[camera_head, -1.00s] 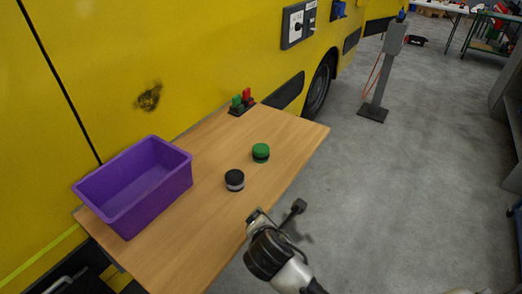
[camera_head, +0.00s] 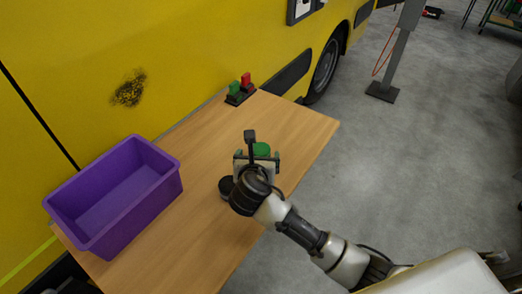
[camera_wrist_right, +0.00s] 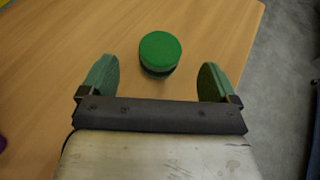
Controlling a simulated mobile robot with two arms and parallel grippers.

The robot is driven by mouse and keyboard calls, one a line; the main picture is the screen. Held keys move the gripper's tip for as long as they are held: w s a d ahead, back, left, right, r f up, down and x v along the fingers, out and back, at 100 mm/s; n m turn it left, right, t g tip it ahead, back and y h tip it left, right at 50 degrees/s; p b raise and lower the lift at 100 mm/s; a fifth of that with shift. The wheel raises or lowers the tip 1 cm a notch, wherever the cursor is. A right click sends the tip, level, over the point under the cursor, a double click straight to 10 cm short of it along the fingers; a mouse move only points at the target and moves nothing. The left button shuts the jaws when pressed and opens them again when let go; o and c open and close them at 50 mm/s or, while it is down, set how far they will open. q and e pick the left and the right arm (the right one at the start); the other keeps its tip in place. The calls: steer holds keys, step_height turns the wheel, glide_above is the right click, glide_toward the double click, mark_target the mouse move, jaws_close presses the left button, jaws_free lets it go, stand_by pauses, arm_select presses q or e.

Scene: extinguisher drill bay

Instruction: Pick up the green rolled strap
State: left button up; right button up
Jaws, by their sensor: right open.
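The green rolled strap (camera_head: 262,149) stands on the wooden table with a dark band around its lower part. In the right wrist view the strap (camera_wrist_right: 160,53) is just beyond the fingertips, centred between them and apart from both. My right gripper (camera_head: 257,156) is over the table, open and empty; its two green fingers also show in the right wrist view (camera_wrist_right: 158,78). In the head view the gripper hides part of the strap. My left gripper is not in view.
A black roll (camera_head: 226,187) sits close beside my right gripper, partly hidden. A purple bin (camera_head: 75,213) stands on the table's left. A holder with green and red items (camera_head: 240,91) is at the back edge, near the yellow vehicle (camera_head: 180,50). The table (camera_head: 300,130) is bare towards its right corner.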

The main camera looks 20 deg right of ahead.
mark_target(260, 151)
steer(key=shift+f+x, duration=0.15)
steer(key=shift+x, duration=1.6)
steer(key=shift+f+x, duration=0.15)
steer(key=shift+x, duration=1.55)
steer(key=shift+s, duration=0.15)
steer(key=c, duration=1.1)
